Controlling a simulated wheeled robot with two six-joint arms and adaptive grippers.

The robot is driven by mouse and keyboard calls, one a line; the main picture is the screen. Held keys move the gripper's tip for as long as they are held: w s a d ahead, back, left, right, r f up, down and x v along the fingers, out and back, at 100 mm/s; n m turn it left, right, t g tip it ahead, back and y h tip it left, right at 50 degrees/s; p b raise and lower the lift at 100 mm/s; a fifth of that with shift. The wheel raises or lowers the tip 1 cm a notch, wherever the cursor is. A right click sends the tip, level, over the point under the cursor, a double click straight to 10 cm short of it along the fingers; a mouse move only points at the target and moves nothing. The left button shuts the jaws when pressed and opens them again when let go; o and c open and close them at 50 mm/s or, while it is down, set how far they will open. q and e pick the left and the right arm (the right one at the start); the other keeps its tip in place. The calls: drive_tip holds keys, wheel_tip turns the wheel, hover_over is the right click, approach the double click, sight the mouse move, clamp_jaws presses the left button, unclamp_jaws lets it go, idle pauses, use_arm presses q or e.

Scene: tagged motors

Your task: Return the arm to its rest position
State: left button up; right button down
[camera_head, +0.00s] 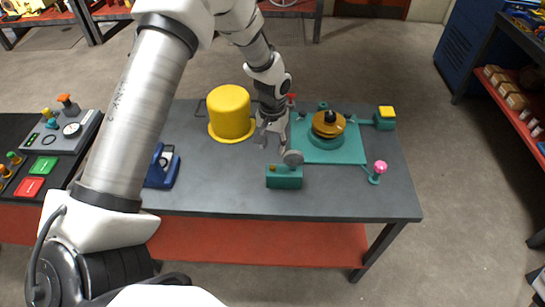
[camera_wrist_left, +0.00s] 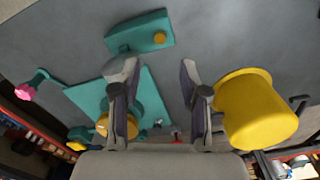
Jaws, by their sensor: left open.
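My left arm reaches in from the left of the head view and over the grey table. Its gripper (camera_head: 272,147) is open and empty, above the table between the yellow cylinder (camera_head: 230,113) and the teal plate (camera_head: 340,150). In the left wrist view the two fingers of the left gripper (camera_wrist_left: 157,72) are spread, with bare table between them. A teal block (camera_head: 285,179) with a yellow button and a grey disc lies just in front of the gripper. My right gripper is not in view.
A gold and teal motor (camera_head: 328,127) stands on the teal plate. A pink knob (camera_head: 380,167) and a yellow-topped block (camera_head: 385,117) stand at the right. A blue device (camera_head: 161,169) is partly behind my arm. The front right tabletop is clear.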

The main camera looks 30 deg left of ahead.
use_arm(q)
wheel_tip(320, 180, up, 3)
drive_tip(key=shift+f, duration=0.2)
